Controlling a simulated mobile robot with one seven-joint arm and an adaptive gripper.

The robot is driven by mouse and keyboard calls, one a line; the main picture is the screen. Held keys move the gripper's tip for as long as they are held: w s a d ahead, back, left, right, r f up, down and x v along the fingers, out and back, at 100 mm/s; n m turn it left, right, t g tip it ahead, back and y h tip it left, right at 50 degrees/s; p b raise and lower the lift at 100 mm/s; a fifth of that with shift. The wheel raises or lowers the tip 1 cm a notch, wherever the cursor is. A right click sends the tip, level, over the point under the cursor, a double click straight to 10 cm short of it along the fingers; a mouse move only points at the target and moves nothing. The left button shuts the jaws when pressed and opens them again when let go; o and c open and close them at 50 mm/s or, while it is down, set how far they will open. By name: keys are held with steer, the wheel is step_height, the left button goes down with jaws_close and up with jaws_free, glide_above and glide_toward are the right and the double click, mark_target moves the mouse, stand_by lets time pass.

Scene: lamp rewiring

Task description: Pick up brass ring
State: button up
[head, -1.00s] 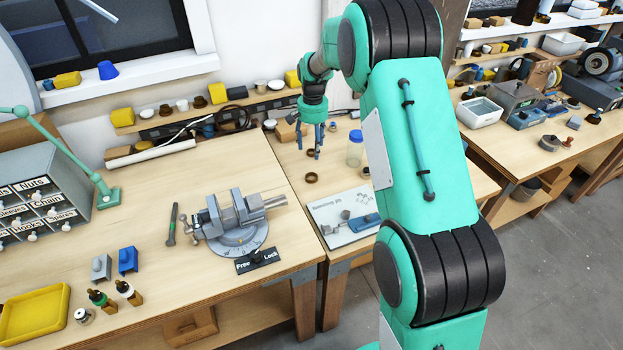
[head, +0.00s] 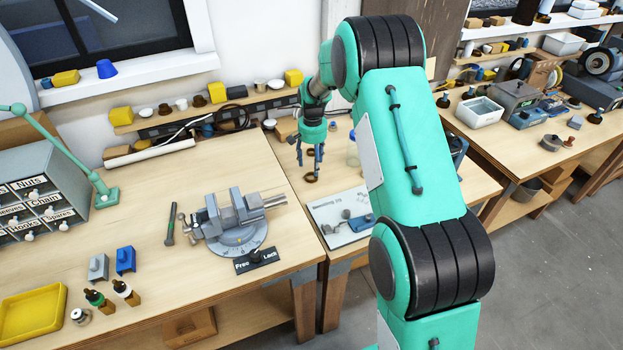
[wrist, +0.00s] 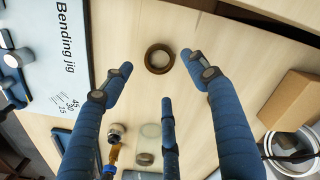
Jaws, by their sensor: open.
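The brass ring (wrist: 159,58) lies flat on the wooden bench in the wrist view, a dark brassy band with an open centre. It also shows in the head view (head: 311,178), close under the fingers. My gripper (wrist: 160,90) has blue jointed fingers spread apart, with nothing between them. In the wrist view the ring appears just beyond the fingertips, between the two outer ones. In the head view my gripper (head: 310,164) points down over the ring. I cannot tell the exact gap between fingertips and ring.
A bending jig board (head: 341,215) lies in front of the ring. A clear jar (head: 352,155) stands to its right, and a cardboard block (wrist: 290,99) shows in the wrist view. A grey vise (head: 234,222) stands on the left bench. Bare wood surrounds the ring.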

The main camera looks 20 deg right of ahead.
mark_target(312, 178)
steer(key=shift+f, duration=0.1)
steer(key=shift+a+f+b, duration=0.15)
steer(key=shift+f+b, duration=0.5)
steer(key=shift+f, duration=1.85)
steer(key=c, duration=1.1)
